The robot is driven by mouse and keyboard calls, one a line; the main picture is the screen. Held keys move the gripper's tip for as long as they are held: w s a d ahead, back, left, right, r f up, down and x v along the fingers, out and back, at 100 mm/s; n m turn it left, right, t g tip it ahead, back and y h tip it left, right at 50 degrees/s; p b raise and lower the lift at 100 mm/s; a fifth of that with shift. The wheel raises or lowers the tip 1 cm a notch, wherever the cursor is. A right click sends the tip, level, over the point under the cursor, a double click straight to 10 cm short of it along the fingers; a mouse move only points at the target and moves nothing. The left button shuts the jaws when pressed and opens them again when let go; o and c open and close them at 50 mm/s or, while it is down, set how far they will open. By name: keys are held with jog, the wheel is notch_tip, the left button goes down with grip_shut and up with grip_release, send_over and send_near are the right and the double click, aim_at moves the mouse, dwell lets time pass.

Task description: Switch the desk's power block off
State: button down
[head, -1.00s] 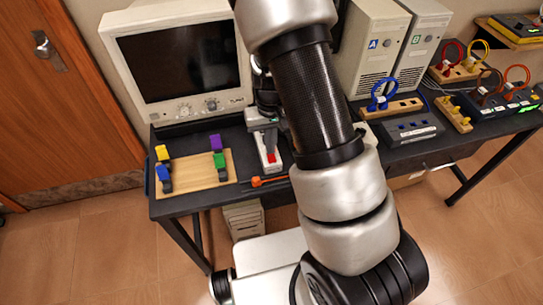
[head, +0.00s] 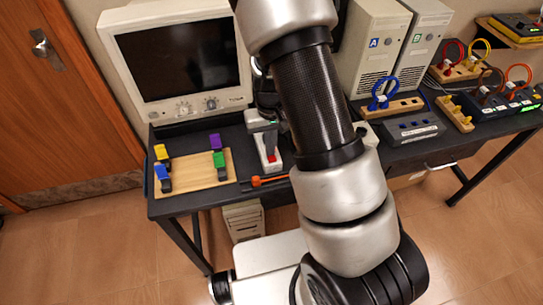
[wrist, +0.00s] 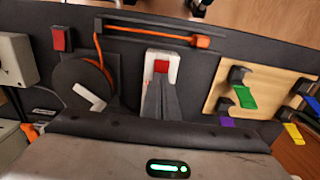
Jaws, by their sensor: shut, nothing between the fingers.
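The power block is a narrow white block (head: 262,158) with a red switch on top, lying on the dark desk between the pegboard and my arm. In the wrist view the red switch (wrist: 161,66) shows at the block's far end. My gripper (head: 271,150) is shut and empty, pointing down over the block. Its grey fingertips (wrist: 161,80) are right beside the red switch in the wrist view. I cannot tell whether they touch it. The fingers hide much of the block, and the switch's position is not clear.
A wooden board (head: 205,180) with coloured clips lies left of the block. A monitor (head: 180,60) stands behind. Computer towers (head: 372,45) and looped plugs stand to the right. Another red button (wrist: 61,38) is near an orange cable.

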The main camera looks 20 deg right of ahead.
notch_tip(320, 180, up, 7)
jog(key=p, duration=0.5)
dwell(0.5)
jog(key=shift+f, duration=0.1)
notch_tip(320, 180, up, 9)
jog(key=t, duration=0.1)
send_over(267, 158)
jog(key=s+r+t+y, duration=0.15)
jog(key=s+r, duration=0.35)
jog(key=r, duration=0.7)
jog(key=s+d+r+t+h, duration=0.1)
jog(key=s+r+t, duration=0.2)
jog(key=s+r, duration=0.6)
jog(key=s, duration=0.3)
jog(key=shift+s+d+r, duration=0.15)
jog(key=shift+s, duration=0.25)
jog(key=shift+h, duration=0.25)
